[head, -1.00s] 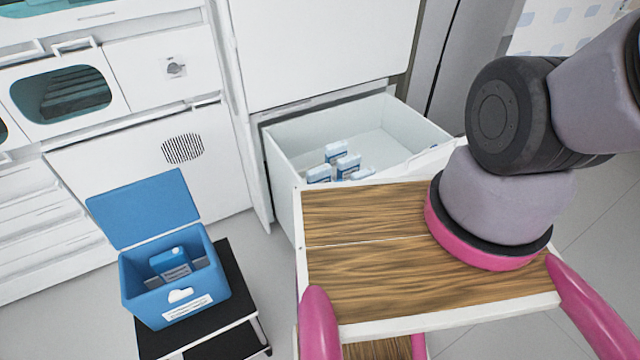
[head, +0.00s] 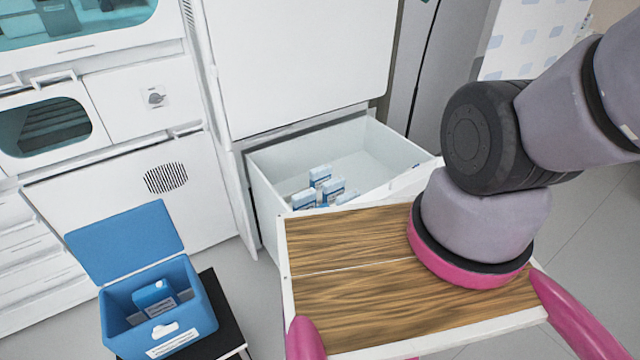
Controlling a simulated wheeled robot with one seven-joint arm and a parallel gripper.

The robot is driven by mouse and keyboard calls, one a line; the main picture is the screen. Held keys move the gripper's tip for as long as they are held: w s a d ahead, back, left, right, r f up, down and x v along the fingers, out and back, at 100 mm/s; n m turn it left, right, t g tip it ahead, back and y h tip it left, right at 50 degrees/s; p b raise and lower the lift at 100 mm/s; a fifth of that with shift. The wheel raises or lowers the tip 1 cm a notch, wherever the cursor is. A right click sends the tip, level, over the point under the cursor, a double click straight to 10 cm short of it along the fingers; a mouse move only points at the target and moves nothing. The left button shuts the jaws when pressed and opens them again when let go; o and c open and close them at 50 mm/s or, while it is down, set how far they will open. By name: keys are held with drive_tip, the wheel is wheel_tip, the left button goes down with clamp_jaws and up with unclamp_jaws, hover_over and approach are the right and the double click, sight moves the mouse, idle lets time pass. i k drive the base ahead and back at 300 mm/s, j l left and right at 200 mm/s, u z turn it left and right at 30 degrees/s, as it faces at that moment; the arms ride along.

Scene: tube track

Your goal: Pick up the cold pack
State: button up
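Several small white-and-blue packs (head: 320,188) lie close together in the open white drawer (head: 262,192), towards its front left. A blue pack with a pale label (head: 155,298) stands inside an open blue cooler box (head: 190,322) at the lower left. I cannot tell for sure which of these is the cold pack. My gripper is out of view; only the lower links of my arm show at the right, and they touch neither the drawer nor the box.
The cooler box stands on a black-topped stand (head: 222,318), its lid (head: 125,240) raised. White cabinets (head: 120,190) line the back left. My wooden-topped base is close to the drawer's front. Grey floor (head: 250,285) lies between the stand and my base.

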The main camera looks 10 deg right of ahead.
sight(159, 298)
drive_tip(key=k+l+z, duration=0.1)
drive_tip(key=k+z, duration=0.15)
drive_tip(key=k, duration=0.4)
drive_tip(key=k+j+z, duration=0.1)
drive_tip(key=j+z, duration=0.25)
drive_tip(key=z, duration=0.15)
drive_tip(key=k+j+z, duration=0.15)
drive_tip(key=j+z, duration=0.15)
drive_tip(key=z, duration=0.2)
drive_tip(key=k+j, duration=0.25)
drive_tip(key=j, duration=0.15)
drive_tip(key=k+j, duration=0.3)
drive_tip(key=j, duration=0.15)
drive_tip(key=k+j, duration=0.25)
drive_tip(key=j, duration=0.15)
drive_tip(key=k+j, duration=0.55)
drive_tip(key=j, duration=0.25)
drive_tip(key=i+j+u, duration=0.15)
drive_tip(key=u, duration=0.65)
